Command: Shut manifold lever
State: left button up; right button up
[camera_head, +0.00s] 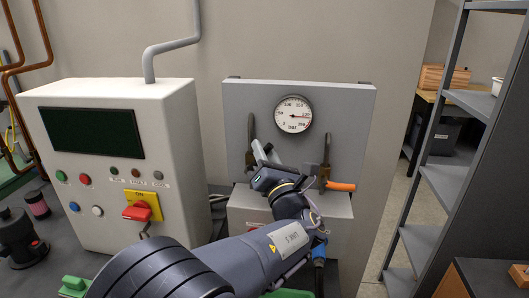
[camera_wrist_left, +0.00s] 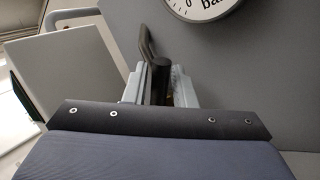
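A grey panel (camera_head: 348,112) carries two dark upright pipe-like pieces. At the right one (camera_head: 326,150), an orange-handled lever (camera_head: 340,186) points sideways to the right. My left gripper (camera_head: 262,152) is at the left dark piece (camera_head: 250,128), with its arm across the panel's lower part. In the wrist view its two pale fingers (camera_wrist_left: 157,88) stand apart, with a dark round part (camera_wrist_left: 161,74) between them. Contact on both sides cannot be told. Any lever at the left piece is hidden by the gripper. My right gripper is not in view.
A round pressure gauge (camera_head: 293,114) sits above the gripper. A white control box (camera_head: 178,125) with buttons and a red switch (camera_head: 137,211) stands to the left. A grey shelf rack (camera_head: 447,180) stands at the right, with open floor between it and the panel.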

pick_arm(q)
jog(key=shift+o, duration=0.7)
